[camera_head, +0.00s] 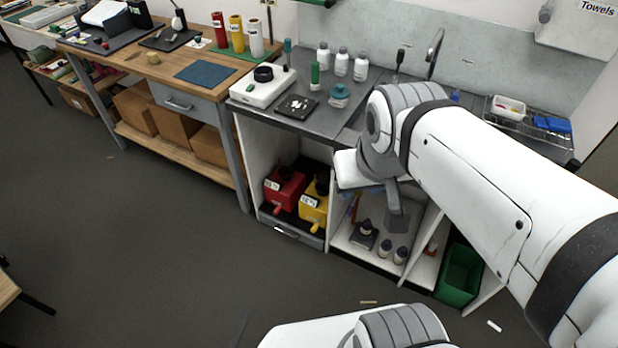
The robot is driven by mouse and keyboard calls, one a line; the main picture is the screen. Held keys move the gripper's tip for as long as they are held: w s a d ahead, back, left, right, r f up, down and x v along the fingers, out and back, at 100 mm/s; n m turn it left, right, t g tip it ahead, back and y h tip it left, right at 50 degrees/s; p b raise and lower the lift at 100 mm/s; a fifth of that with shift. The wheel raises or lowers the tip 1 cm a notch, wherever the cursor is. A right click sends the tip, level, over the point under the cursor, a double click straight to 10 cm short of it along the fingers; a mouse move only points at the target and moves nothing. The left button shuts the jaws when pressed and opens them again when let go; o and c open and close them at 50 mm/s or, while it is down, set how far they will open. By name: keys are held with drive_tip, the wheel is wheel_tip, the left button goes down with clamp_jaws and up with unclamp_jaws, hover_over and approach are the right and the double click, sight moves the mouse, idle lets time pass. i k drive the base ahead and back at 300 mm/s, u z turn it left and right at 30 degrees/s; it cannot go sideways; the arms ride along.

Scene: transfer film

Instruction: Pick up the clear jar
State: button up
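I cannot pick out a clear jar for certain. A small jar-like container with a teal top (339,94) stands on the grey counter (330,118), left of my arm. Small dark-topped containers stand on the lower shelf of the open cabinet, one of them a squat one (366,235). My gripper (395,208) hangs at the end of my white arm, in front of the open cabinet and below the counter edge. It is small and partly hidden by my wrist, so I cannot tell whether it is open or holds anything.
Red (284,188) and yellow (314,203) containers stand in the left cabinet bay. A green bin (460,275) stands on the floor at right. White bottles (341,62) and a white device (263,86) occupy the counter. The floor at left is largely clear.

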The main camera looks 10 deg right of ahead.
sight(323, 183)
drive_tip(key=u, duration=1.05)
drive_tip(key=i, duration=1)
drive_tip(key=z, duration=1.15)
